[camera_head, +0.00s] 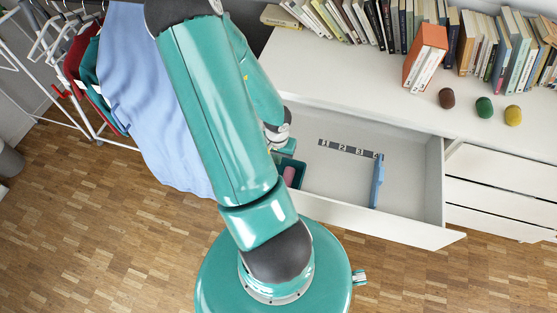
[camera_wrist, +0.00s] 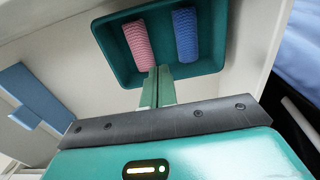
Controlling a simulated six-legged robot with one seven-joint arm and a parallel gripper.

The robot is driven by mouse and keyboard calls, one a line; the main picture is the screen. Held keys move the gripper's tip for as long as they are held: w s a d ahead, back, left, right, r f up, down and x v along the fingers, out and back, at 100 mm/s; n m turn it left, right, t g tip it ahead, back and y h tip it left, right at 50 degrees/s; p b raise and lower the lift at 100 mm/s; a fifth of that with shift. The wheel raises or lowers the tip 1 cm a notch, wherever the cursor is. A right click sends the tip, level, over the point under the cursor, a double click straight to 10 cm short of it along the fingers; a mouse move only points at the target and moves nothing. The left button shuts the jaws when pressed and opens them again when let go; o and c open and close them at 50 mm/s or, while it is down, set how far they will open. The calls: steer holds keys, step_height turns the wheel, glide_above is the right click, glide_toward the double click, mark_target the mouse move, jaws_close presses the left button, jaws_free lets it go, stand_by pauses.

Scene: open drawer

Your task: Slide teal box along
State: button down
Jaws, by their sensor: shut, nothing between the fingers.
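The teal box (camera_wrist: 112,62) sits inside the open drawer (camera_head: 410,195). In the wrist view it is an open tray holding a pink ribbed roll (camera_wrist: 138,46) and a blue ribbed roll (camera_wrist: 186,36). In the head view the box (camera_head: 301,172) is partly hidden behind my arm, with the pink roll (camera_head: 289,176) showing. My gripper (camera_wrist: 154,78) is shut with nothing between its fingers. Its fingertips overlap the near side of the box in the wrist view; I cannot tell whether they touch it.
A strip numbered 1 to 4 (camera_head: 350,149) lies on the drawer floor. A blue upright piece (camera_head: 377,182) stands at its right end. Books (camera_head: 425,55) and coloured egg-like objects (camera_head: 484,107) rest on the white top.

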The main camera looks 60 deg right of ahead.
glide_toward(280, 169)
steer(key=a+f, duration=0.2)
steer(key=f, duration=0.1)
steer(key=a+f, duration=0.2)
steer(key=shift+s+f, duration=0.1)
steer(key=shift+s, duration=0.3)
steer(key=shift+w+d, duration=0.15)
steer(key=shift+d, duration=0.35)
steer(key=shift+w+d, duration=0.2)
steer(key=shift+d, duration=1.3)
